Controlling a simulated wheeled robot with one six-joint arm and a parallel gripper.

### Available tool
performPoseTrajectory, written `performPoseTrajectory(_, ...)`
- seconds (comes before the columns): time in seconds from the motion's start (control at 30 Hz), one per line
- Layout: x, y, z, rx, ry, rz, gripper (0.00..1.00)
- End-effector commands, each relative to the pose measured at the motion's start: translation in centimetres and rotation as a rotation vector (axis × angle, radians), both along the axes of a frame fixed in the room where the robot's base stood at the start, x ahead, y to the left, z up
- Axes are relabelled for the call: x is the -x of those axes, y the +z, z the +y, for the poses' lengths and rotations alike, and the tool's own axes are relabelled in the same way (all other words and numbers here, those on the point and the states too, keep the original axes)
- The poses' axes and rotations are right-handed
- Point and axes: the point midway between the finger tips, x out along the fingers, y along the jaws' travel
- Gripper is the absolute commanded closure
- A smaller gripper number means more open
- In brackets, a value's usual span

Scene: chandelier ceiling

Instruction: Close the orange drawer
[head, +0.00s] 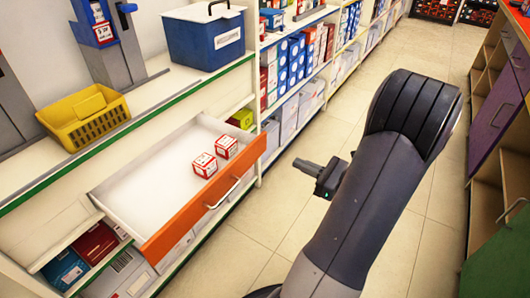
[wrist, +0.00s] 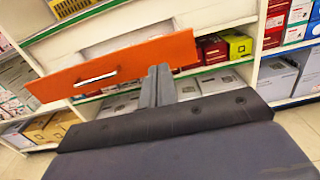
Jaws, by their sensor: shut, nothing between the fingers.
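The orange drawer (head: 205,216) is pulled well out of the white shelf unit in the head view. It has a silver bar handle (head: 222,194) on its front, and two small red-and-white boxes (head: 216,156) lie inside. The orange front also shows in the wrist view (wrist: 130,66), with the handle (wrist: 95,79) left of centre. My gripper (head: 301,164) is in front of the drawer, to its right in the head view. In the wrist view its fingers (wrist: 157,72) are together and empty, overlapping the lower right of the orange front. I cannot tell whether they touch it.
A yellow basket (head: 86,117) and a blue bin (head: 204,37) stand on the counter above the drawer. Stocked shelves (head: 290,60) run along beyond it. Cabinets with a purple door (head: 497,115) line the right side. The tiled aisle floor (head: 330,135) between is clear.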

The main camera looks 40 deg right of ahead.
Motion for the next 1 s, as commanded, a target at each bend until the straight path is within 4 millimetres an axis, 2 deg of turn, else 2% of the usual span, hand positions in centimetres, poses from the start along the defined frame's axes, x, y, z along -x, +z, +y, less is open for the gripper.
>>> performPoseTrajectory(0.6,-9.6,-0.2,3.7,0.003,0.006,0.0,1.0)
performPoseTrajectory(0.8,-11.3,-0.1,4.2,0.001,0.003,0.001,1.0)
performPoseTrajectory(1.0,-11.7,0.0,4.3,0.002,0.002,0.002,1.0)
